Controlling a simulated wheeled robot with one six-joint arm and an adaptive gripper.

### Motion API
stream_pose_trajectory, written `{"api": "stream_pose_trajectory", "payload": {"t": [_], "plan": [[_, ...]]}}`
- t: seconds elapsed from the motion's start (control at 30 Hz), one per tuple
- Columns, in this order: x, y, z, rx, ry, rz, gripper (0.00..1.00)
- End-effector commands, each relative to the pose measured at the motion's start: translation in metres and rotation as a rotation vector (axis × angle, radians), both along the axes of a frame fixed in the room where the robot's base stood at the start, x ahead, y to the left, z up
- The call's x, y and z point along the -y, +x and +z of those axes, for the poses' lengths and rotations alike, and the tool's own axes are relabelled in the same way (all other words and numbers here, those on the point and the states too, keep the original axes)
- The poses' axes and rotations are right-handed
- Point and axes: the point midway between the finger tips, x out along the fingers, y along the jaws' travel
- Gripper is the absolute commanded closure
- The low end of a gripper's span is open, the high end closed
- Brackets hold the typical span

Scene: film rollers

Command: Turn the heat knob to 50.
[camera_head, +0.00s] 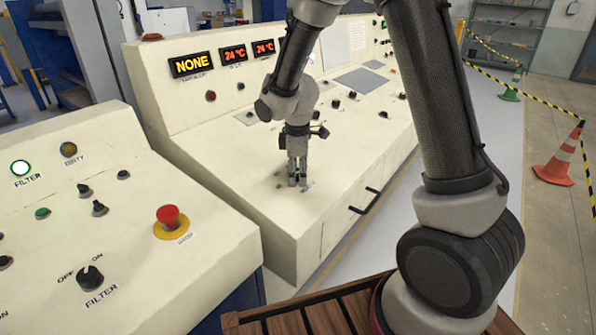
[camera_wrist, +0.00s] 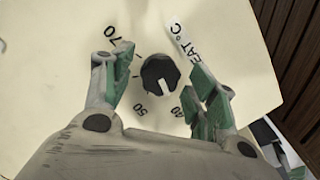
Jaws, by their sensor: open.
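The heat knob (camera_wrist: 160,74) is black with a white pointer line. In the wrist view it lies between the open fingers of my gripper (camera_wrist: 163,85), with cream panel visible on both sides of it. Its pointer aims down and slightly right in that view, between a mark reading 50 (camera_wrist: 143,109) and another at lower right that is hard to read. A mark reading 70 (camera_wrist: 113,33) is at upper left, and the partly covered heat label (camera_wrist: 181,40) is at upper right. In the head view my gripper (camera_head: 297,182) points down at the cream console and hides the knob.
The console (camera_head: 240,165) carries displays reading NONE (camera_head: 191,65) and 24 °C (camera_head: 235,54). Several small knobs (camera_head: 335,103) stand behind my gripper. A nearer console has a red stop button (camera_head: 168,215) and a filter knob (camera_head: 90,277). A drawer handle (camera_head: 365,201) is on the console's right side.

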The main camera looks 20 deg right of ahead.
Motion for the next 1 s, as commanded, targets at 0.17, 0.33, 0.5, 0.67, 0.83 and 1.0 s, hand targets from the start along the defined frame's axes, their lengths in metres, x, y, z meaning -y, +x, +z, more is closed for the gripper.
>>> {"api": "stream_pose_trajectory", "payload": {"t": [0.17, 0.33, 0.5, 0.67, 0.83, 1.0], "plan": [[0.0001, -0.0001, 0.0003, 0.000, 0.000, 0.000, 0.55], [0.0002, -0.0001, 0.0004, 0.000, 0.000, 0.000, 0.86], [0.0002, 0.0000, 0.0004, -0.001, 0.000, -0.002, 0.88], [0.0004, 0.0002, 0.0005, -0.004, 0.004, -0.027, 0.88], [0.0008, 0.0003, 0.0002, -0.015, 0.018, -0.101, 0.88], [0.0014, 0.0009, 0.0001, -0.033, 0.041, -0.225, 0.88]]}}
